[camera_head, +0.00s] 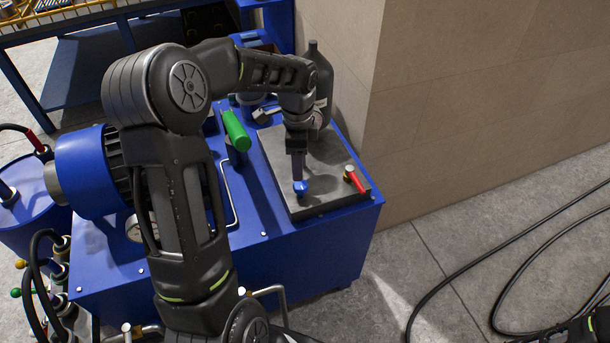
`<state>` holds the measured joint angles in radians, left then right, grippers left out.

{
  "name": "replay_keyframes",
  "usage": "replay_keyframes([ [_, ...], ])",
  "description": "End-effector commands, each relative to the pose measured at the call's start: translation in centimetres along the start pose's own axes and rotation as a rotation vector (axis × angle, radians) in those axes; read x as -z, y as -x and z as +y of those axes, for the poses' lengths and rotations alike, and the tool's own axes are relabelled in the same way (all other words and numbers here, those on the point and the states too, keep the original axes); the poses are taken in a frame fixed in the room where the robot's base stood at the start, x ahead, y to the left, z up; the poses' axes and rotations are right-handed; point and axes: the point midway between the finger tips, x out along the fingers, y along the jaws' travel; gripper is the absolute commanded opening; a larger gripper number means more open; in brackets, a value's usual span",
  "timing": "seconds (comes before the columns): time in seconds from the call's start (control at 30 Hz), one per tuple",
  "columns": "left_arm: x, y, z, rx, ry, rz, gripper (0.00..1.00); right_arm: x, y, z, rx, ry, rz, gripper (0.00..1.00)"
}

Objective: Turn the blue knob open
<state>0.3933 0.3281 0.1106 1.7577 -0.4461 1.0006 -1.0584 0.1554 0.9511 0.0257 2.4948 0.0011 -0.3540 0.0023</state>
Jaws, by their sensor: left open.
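The blue knob (301,188) sits on the grey metal plate (335,207) on top of the blue machine. My left gripper (299,178) points down over the plate with its fingertips right at the knob. Its jaws are open, but the view is nearly edge-on and hides how the fingers lie about the knob. I cannot tell whether they touch it. A dark part of my right arm (592,325) shows at the bottom right corner, with its gripper (515,333) only dimly seen at the frame's edge.
A red-handled valve (355,180) is on the same plate, to the right of the knob. A green handle (236,130) stands to the left. A dark cylinder (321,75) and a beige wall (480,110) are behind. Black hoses (455,265) lie on the floor.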

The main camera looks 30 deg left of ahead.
Motion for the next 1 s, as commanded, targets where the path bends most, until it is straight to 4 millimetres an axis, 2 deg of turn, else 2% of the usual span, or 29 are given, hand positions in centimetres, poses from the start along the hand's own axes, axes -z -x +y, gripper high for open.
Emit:
replay_keyframes([
  [0.27,0.0,-0.6,0.1,-0.002,0.001,0.0,0.55,0.0,0.1,0.0,0.0,-0.001,0.0,0.0],
  [0.37,0.1,-1.5,0.1,-0.003,0.0,0.0,0.55,0.0,0.2,-0.1,-0.001,-0.001,0.0,0.0],
  [0.7,0.1,-6.5,0.1,-0.003,0.0,0.0,0.55,-0.1,0.8,-0.2,-0.003,-0.002,-0.002,0.0],
  [0.83,0.1,-7.6,0.1,-0.002,0.001,0.001,0.55,-0.1,0.9,-0.2,-0.003,-0.003,-0.002,0.0],
  [1.0,0.1,-7.9,0.0,0.0,0.002,0.001,0.55,-0.1,0.9,-0.2,-0.003,-0.003,-0.002,0.0],
])
